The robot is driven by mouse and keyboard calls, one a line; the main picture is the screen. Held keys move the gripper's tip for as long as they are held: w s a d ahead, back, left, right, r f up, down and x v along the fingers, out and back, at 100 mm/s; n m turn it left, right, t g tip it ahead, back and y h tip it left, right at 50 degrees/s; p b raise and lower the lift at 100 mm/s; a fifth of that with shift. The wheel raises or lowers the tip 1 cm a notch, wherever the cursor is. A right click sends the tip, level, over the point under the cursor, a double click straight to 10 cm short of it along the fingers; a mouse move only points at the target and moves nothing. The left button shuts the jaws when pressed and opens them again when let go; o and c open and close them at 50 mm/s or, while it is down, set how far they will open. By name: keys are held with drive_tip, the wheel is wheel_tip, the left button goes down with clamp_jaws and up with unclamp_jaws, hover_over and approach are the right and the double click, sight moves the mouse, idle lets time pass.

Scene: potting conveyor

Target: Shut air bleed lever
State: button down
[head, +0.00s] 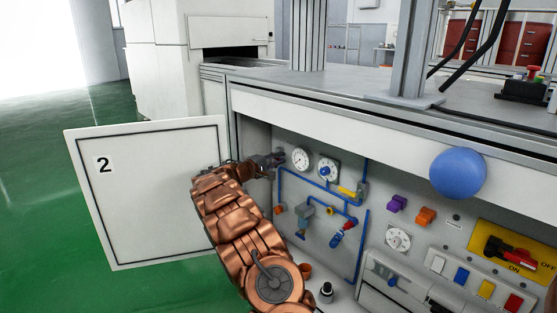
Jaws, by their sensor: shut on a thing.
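My gripper (272,160) is at the upper left of the blue-piped panel, just left of the first round gauge (300,159). Its jaws are shut on a small dark fitting that they mostly hide, so I cannot tell whether it is the air bleed lever. A yellow lever (349,191) sits on the blue pipe at the right, lying nearly along the panel and apart from my gripper. A red and blue handle (345,230) sits lower on the pipework. No label marks either as the air bleed lever.
An open cabinet door (147,190) marked 2 stands left of my arm. A second gauge (328,170) is beside the first. A blue ball-shaped knob (457,173) juts out at the right. A small black bottle (326,292) stands below. Green floor at the left is free.

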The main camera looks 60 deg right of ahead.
drive_tip(key=shift+f+m, duration=0.25)
drive_tip(key=shift+m, duration=0.15)
idle(0.3)
drive_tip(key=c, duration=1.1)
unclamp_jaws()
drive_tip(key=shift+c, duration=0.2)
drive_tip(key=v, duration=1.2)
drive_tip(key=shift+r, duration=0.2)
